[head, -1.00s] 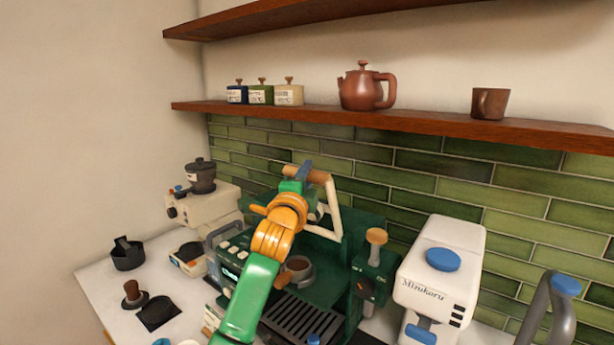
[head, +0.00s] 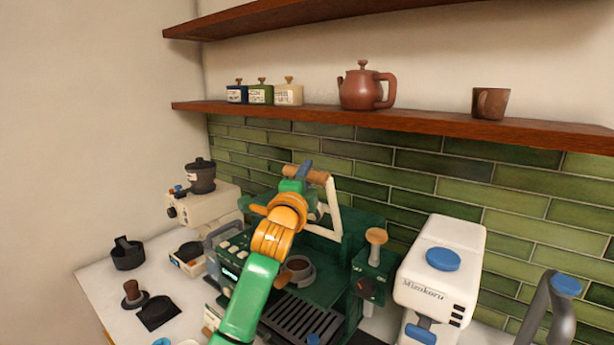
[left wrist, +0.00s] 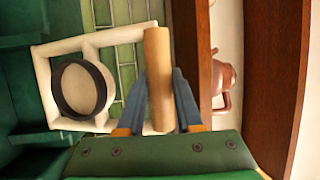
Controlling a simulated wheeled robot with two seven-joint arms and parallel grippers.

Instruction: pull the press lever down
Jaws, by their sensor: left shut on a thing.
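The press lever is a cream frame (head: 334,205) with a wooden cross handle (head: 320,177), raised at the top of the dark green machine (head: 325,250). My left gripper (head: 303,172) is at the handle, with its arm reaching up from the lower middle. In the left wrist view the wooden handle (left wrist: 158,70) lies between my blue fingers (left wrist: 158,112), which are shut on it. The cream lever frame (left wrist: 42,85) and a dark round ring (left wrist: 84,90) show to its left. My right gripper is not in view.
A wooden shelf (head: 420,124) with a brown teapot (head: 366,90) and a cup (head: 490,104) runs behind and above the lever. A white machine (head: 440,270) stands to the right. A grinder (head: 200,205) stands to the left.

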